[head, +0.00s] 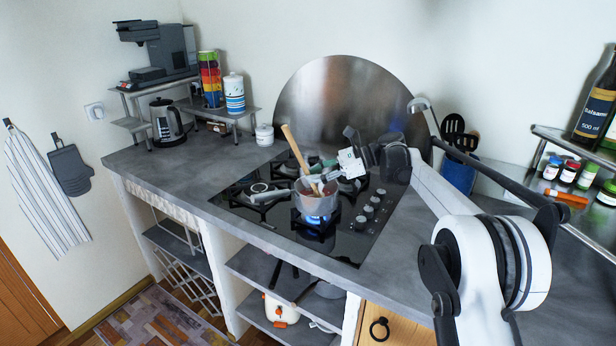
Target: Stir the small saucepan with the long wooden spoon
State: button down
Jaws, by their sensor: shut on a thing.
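The small saucepan (316,204) stands on a front burner of the black hob, with a blue flame under it. Its handle appears to point left. The long wooden spoon (294,146) stands tilted in the saucepan, its handle leaning up and to the left. My gripper (321,182) reaches in from the right, low over the saucepan's rim, and is shut on the spoon near its lower part. The spoon's lower end and the pan's contents are mostly hidden by the pan wall and my gripper.
The hob (260,205) has control knobs (370,208) right of the pan. A large round metal disc (335,95) leans against the wall behind. A blue utensil holder (459,175) stands behind my arm. The counter left of the hob (185,170) is clear.

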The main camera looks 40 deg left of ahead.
jog(key=shift+w+d, duration=0.7)
jog(key=shift+w, duration=0.25)
jog(key=shift+s+a+p, duration=0.25)
jog(key=shift+a+p, duration=0.2)
jog(key=shift+a, duration=1)
jog(key=shift+s+a+p, duration=0.2)
jog(key=shift+a+p, duration=0.2)
jog(key=shift+a, duration=1.05)
jog(key=b, duration=0.1)
jog(key=s+d+b, duration=0.1)
jog(key=b, duration=0.1)
jog(key=shift+d+f, duration=0.2)
jog(key=shift+d, duration=0.05)
jog(key=shift+s+d+r+b, duration=0.15)
jog(key=shift+s+d+b, duration=0.65)
jog(key=shift+d, duration=0.1)
jog(key=shift+w+d, duration=0.65)
jog(key=shift+w, duration=0.2)
jog(key=shift+w+d, duration=0.6)
jog(key=shift+w, duration=0.25)
jog(key=s+r+p, duration=0.1)
jog(key=r+p, duration=0.1)
jog(key=r, duration=0.4)
jog(key=s+a+r+p, duration=0.1)
jog(key=s+r+p, duration=0.1)
jog(key=r, duration=0.4)
jog(key=shift+r+p, duration=0.35)
jog(key=shift+p, duration=0.25)
